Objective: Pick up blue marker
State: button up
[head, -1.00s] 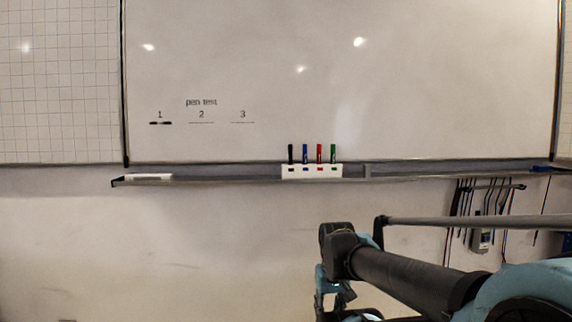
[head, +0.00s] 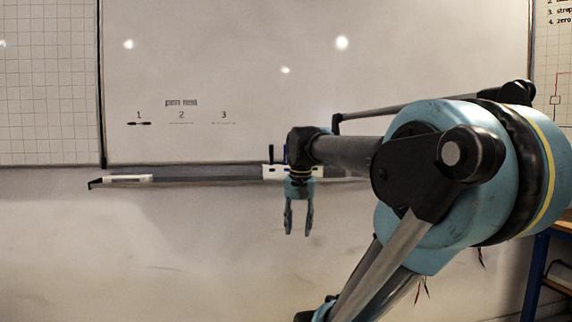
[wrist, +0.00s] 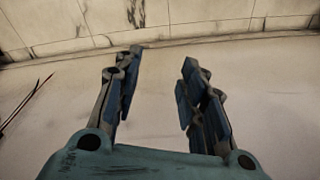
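The blue marker (head: 285,154) stands upright in the white holder (head: 268,171) on the whiteboard ledge in the head view. It is mostly hidden behind my arm; only a thin part shows just left of my wrist. The black marker (head: 271,153) stands to its left. The red and green markers are hidden by my arm now. My gripper (head: 298,225) hangs below the ledge in the head view, fingers pointing down. In the wrist view my gripper (wrist: 160,60) has its fingers spread with nothing between them. No marker shows in the wrist view.
The ledge (head: 210,180) runs along the bottom of the whiteboard (head: 230,60), with a white eraser-like block (head: 130,178) at its left. A blue-framed shelf (head: 537,270) stands at the lower right. The wall below the ledge is clear on the left.

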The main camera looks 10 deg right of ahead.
jog(key=w+r+m+g, duration=0.1)
jog(key=w+r+m, duration=0.2)
jog(key=w+r, duration=0.7)
jog(key=w+r+m, duration=0.4)
jog(key=w+r, duration=0.1)
jog(key=r, duration=0.9)
jog(key=w+r+m+g, duration=0.1)
jog(key=w+r+m, duration=0.2)
jog(key=w+r, duration=0.7)
jog(key=m, duration=0.1)
send_over(286, 154)
jog(key=w, duration=0.1)
jog(key=f, duration=0.9)
jog(key=shift+d+f, duration=0.1)
jog(key=shift+d, duration=0.1)
jog(key=shift+a+f, duration=0.2)
jog(key=shift+f, duration=2.55)
grip_shut()
